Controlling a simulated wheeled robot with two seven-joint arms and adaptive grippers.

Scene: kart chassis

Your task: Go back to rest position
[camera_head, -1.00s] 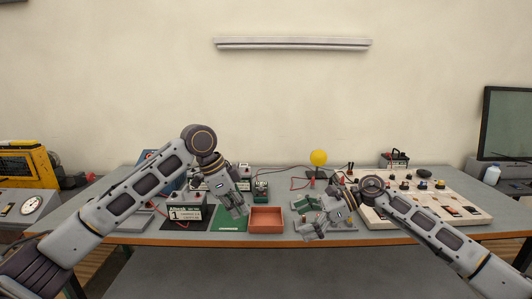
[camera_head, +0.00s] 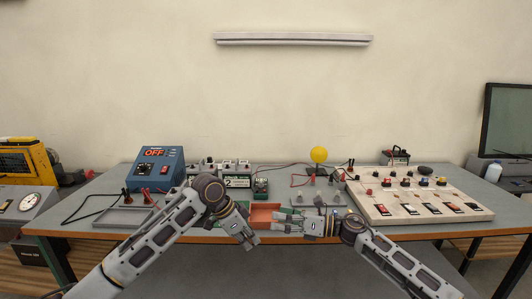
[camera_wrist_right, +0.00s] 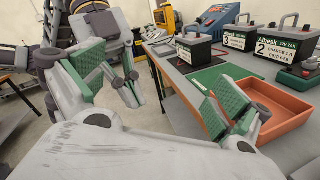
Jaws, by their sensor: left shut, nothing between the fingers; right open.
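My left gripper (camera_head: 252,242) is shut and empty. It points down and to the right at the table's front edge, in front of the orange tray. My right gripper (camera_head: 278,222) is open and empty. It points left in front of the tray, close to the left gripper's right side. In the right wrist view its two green-padded fingers (camera_wrist_right: 170,96) stand apart with nothing between them. Part of my left arm appears behind them at upper left.
The orange tray (camera_head: 266,208) is partly hidden by my grippers; it also shows in the right wrist view (camera_wrist_right: 284,108). Batteries (camera_head: 238,182), a blue power supply reading OFF (camera_head: 158,168), a yellow bulb (camera_head: 319,155) and a switch board (camera_head: 420,204) stand on the grey table (camera_head: 95,185).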

